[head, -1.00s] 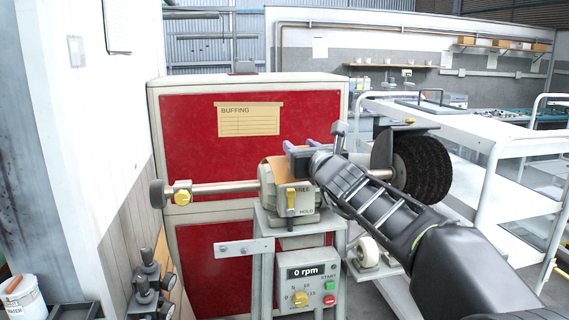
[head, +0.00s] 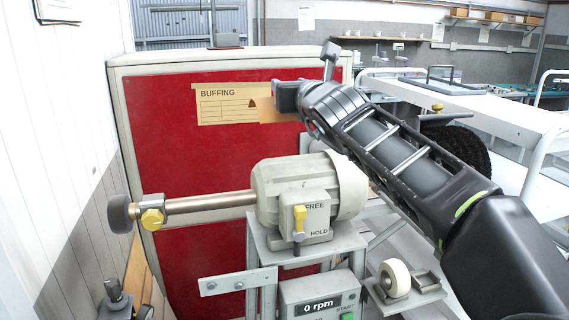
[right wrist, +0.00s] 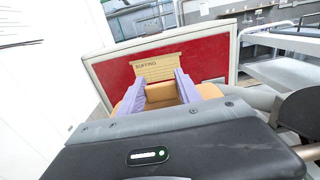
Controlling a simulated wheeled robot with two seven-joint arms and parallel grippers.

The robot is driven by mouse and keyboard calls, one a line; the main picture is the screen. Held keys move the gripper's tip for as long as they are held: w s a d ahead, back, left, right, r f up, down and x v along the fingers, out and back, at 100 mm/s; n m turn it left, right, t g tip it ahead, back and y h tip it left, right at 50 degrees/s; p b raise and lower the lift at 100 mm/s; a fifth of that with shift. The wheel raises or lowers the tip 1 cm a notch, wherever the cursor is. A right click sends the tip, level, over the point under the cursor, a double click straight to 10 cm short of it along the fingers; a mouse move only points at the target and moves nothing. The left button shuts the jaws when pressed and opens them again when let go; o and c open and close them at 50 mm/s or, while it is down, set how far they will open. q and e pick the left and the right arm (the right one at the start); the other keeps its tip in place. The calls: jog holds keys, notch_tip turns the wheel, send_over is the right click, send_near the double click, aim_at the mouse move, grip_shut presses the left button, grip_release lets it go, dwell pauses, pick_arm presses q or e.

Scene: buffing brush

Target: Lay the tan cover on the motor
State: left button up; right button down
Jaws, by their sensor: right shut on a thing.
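The tan cover (head: 273,109) is held up in front of the red panel, above the motor (head: 282,185) and apart from it. My right gripper (right wrist: 159,82) is shut on the cover; its lavender fingers show against the cover (right wrist: 208,91) in the right wrist view. In the head view the fingers are mostly hidden by my wrist. The grey-green motor's top is bare, and its front box has a yellow switch (head: 299,217) between FREE and HOLD. My left gripper is not in view.
A shaft with a yellow knob (head: 152,218) sticks out left of the motor. A dark brush wheel (head: 462,150) is at right, partly behind my arm. A control box reading 0 rpm (head: 320,300) is below. A white cart (head: 500,125) stands at right.

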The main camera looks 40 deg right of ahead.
jog(key=shift+s, duration=0.1)
notch_tip(320, 180, down, 6)
jog(key=shift+r+b, duration=0.1)
jog(key=shift+b, duration=0.95)
jog(key=shift+f+b, duration=0.5)
jog(key=shift+f, duration=1.6)
jog(key=shift+f+b, duration=0.65)
jog(key=shift+b, duration=0.3)
jog(key=c, duration=0.8)
grip_release()
jog(key=shift+c, duration=0.2)
